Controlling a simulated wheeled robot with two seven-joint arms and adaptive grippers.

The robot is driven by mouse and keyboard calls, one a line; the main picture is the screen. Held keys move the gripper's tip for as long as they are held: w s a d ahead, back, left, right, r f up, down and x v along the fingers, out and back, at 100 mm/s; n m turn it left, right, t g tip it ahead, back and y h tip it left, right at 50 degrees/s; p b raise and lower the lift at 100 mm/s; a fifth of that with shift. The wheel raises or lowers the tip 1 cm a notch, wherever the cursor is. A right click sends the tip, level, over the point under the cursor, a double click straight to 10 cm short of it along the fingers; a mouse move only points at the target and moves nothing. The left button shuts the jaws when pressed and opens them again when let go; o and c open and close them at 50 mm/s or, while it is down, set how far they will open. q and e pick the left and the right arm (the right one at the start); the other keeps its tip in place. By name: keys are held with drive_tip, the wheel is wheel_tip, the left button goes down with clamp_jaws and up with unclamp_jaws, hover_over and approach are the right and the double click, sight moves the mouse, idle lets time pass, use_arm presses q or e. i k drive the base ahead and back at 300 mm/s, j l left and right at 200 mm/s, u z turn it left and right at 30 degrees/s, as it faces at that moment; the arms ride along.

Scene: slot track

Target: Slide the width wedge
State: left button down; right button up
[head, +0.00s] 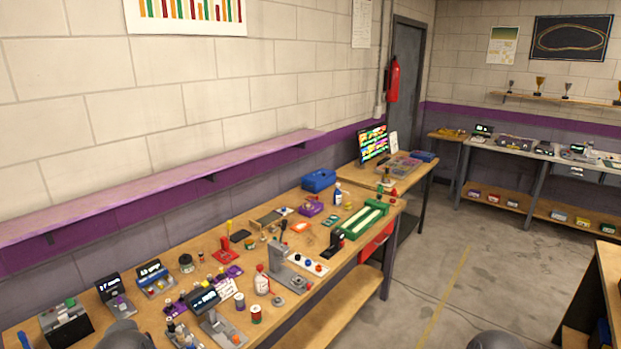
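I cannot single out the width wedge among the many small items on the long wooden workbench (340,282). A grey press-like stand (285,268) with a dark lever stands mid-bench. A green frame with pale strips (363,220) lies towards the bench's far end. A grey device with a lit display (207,302) stands near the front left. Rounded grey parts of my own arms show at the bottom edge, at lower left and lower right. Neither gripper's fingers are in view.
A purple wall shelf (160,190) runs above the bench. A red drawer (376,243) hangs under the bench. The concrete floor at right is open.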

sight(122, 305)
drive_tip(key=u, duration=1.4)
